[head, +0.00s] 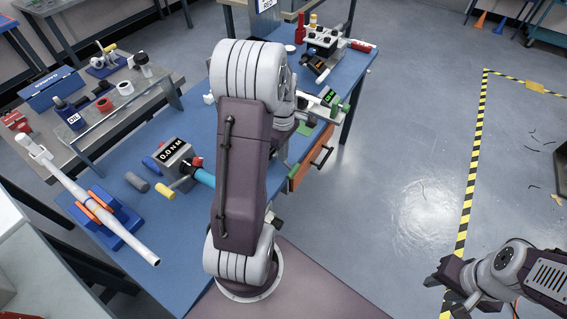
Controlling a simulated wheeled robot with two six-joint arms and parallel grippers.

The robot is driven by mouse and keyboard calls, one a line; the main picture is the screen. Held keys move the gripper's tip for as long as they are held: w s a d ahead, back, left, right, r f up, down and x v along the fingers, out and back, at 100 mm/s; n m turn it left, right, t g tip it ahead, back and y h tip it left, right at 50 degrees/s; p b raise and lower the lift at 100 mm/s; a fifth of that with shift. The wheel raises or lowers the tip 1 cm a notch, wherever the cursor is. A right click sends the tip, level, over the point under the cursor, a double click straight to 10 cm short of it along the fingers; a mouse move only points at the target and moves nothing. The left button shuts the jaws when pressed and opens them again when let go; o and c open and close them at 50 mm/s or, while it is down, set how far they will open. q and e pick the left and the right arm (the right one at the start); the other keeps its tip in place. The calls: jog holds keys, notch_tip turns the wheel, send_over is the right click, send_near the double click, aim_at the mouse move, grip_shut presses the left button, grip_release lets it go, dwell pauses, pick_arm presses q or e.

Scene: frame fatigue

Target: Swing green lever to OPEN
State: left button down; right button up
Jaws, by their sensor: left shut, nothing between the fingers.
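A small device with a lit green display (329,96) stands on the blue workbench right of my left arm. I cannot tell which position the lever is in. My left arm rises across the middle of the view and bends down behind itself. My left gripper (297,120) is shut and empty, close to the left of the device; its fingertips are mostly hidden, so contact is unclear. My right gripper (440,289) is apart from the bench, low at the right, its fingers spread.
On the blue bench (138,205) are a "0.0 NM" torque meter (172,153) and a white tube in an orange-clamped blue stand (112,219). An orange drawer front (301,175) lies below the device. Open floor (415,150) extends right to a striped line.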

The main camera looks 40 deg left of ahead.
aim_at(285, 164)
pick_arm(q)
notch_tip(285, 164, down, 9)
jog(key=shift+s+d+f+b, duration=0.1)
jog(key=shift+s+b, duration=0.05)
jog(key=shift+b, duration=0.25)
jog(key=shift+r, duration=0.2)
jog(key=shift+r+h+p, duration=0.1)
jog(key=shift+h+p, duration=0.3)
